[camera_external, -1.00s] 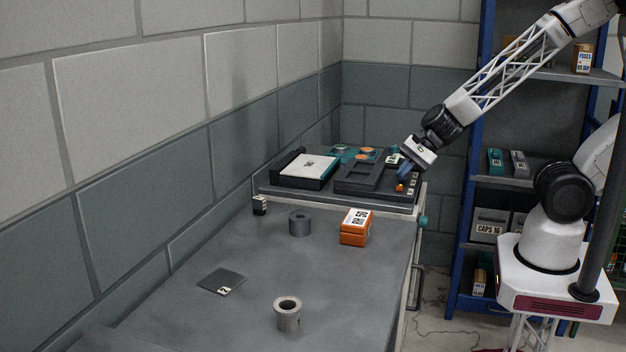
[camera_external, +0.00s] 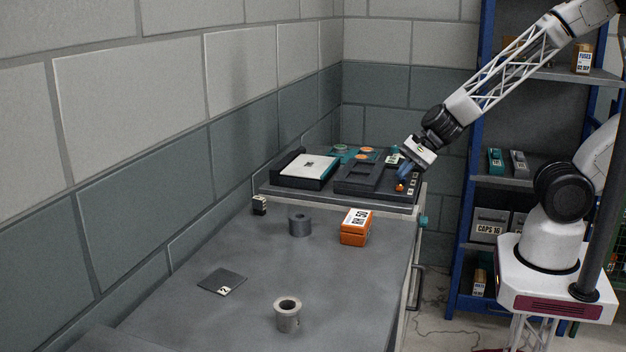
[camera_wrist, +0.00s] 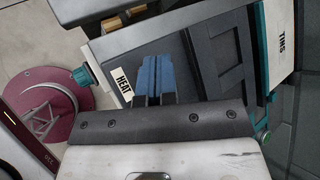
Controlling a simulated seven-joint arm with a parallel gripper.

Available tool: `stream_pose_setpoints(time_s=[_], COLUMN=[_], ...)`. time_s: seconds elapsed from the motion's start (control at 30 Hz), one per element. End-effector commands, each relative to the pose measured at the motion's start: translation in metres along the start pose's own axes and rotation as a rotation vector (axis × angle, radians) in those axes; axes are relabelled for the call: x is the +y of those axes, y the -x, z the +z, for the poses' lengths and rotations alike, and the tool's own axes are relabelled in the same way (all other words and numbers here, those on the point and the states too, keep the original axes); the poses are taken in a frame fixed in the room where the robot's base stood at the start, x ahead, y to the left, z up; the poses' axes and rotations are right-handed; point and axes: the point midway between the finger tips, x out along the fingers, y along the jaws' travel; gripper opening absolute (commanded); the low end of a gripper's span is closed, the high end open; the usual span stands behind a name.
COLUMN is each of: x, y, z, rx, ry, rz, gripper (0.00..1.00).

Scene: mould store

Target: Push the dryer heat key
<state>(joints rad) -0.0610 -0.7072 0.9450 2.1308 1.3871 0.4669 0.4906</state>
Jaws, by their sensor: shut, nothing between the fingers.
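The dark dryer unit (camera_external: 350,190) sits at the far end of the bench. In the wrist view a white label reading HEAT (camera_wrist: 123,84) lies just left of my fingers. My gripper (camera_external: 402,178) points down over the key column, its blue fingertips just above or at the orange key. It also shows in the wrist view (camera_wrist: 155,72), fingers together and empty. The fingers hide the key there, and I cannot tell whether they touch it.
An orange box (camera_external: 354,235), a dark grey ring (camera_external: 300,224), a lighter grey bushing (camera_external: 288,315), a flat plate (camera_external: 221,281) and a small black block (camera_external: 260,205) stand on the bench. Blue shelving (camera_external: 468,190) stands right.

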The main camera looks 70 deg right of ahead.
Motion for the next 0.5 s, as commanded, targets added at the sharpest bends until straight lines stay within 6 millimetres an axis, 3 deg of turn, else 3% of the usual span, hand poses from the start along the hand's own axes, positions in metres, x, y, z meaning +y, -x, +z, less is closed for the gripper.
stream_pose_setpoints(time_s=[0.5], x=[0.0031], y=[-0.0041], z=[-0.0030], rx=[0.000], ry=[-0.002], rz=[0.000], gripper=[0.00])
